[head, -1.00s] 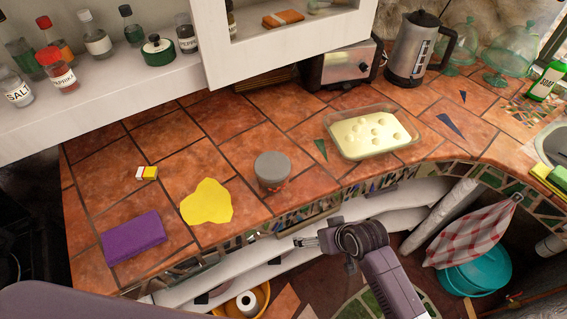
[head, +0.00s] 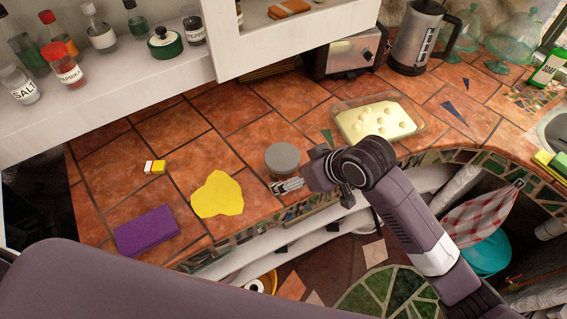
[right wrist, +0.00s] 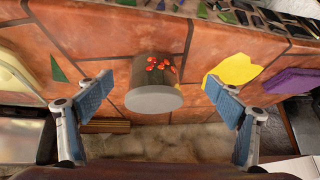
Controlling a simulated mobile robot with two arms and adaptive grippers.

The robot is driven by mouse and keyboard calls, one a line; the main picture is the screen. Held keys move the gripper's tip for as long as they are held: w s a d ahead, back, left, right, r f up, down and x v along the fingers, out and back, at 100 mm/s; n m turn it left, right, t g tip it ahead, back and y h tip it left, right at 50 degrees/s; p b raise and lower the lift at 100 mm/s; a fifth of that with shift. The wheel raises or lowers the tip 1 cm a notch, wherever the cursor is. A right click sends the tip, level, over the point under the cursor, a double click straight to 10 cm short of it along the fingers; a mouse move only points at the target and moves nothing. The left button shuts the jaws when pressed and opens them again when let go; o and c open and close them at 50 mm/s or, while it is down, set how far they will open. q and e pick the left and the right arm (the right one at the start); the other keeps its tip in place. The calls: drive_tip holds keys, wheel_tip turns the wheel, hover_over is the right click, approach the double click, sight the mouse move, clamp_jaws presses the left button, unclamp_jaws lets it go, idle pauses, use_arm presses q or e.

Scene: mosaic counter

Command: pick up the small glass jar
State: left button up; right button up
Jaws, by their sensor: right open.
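The small glass jar (head: 282,158) with a grey lid stands upright on the tiled counter near its front edge. In the right wrist view the jar (right wrist: 155,84) shows between the two blue-padded fingers, with small red things inside the glass. My right gripper (head: 287,187) is open and empty, just in front of the jar. In the right wrist view my right gripper (right wrist: 155,98) has its fingers spread wide on either side of the jar, without visible contact. My left gripper is not in view.
A glass dish of dough (head: 378,121) stands to the right. A toaster (head: 347,52) and kettle (head: 417,35) stand behind. A shelf (head: 120,75) overhangs the counter's back.

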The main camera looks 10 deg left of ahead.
sight(288, 161)
drive_tip(key=r, duration=0.1)
drive_tip(key=w+a+r+n, duration=0.1)
drive_tip(key=shift+w+a+r, duration=0.15)
drive_tip(key=shift+w+r, duration=0.05)
drive_tip(key=shift+r, duration=0.1)
drive_tip(key=shift+w+a+r+n+h, duration=0.1)
drive_tip(key=shift+w+r+n+h, duration=0.15)
drive_tip(key=shift+r+n+h, duration=0.1)
drive_tip(key=shift+p+x, duration=0.4)
drive_tip(key=shift+x, duration=0.75)
drive_tip(key=p+x, duration=0.1)
drive_tip(key=x, duration=0.2)
drive_tip(key=shift+w+f+p, duration=0.3)
drive_tip(key=shift+p, duration=0.05)
drive_tip(key=shift+x, duration=0.8)
drive_tip(key=c, duration=1.4)
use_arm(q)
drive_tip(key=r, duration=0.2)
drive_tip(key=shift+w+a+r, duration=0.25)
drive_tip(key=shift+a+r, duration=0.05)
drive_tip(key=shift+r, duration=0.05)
use_arm(e)
drive_tip(key=shift+c, duration=0.5)
drive_tip(key=shift+r, duration=0.15)
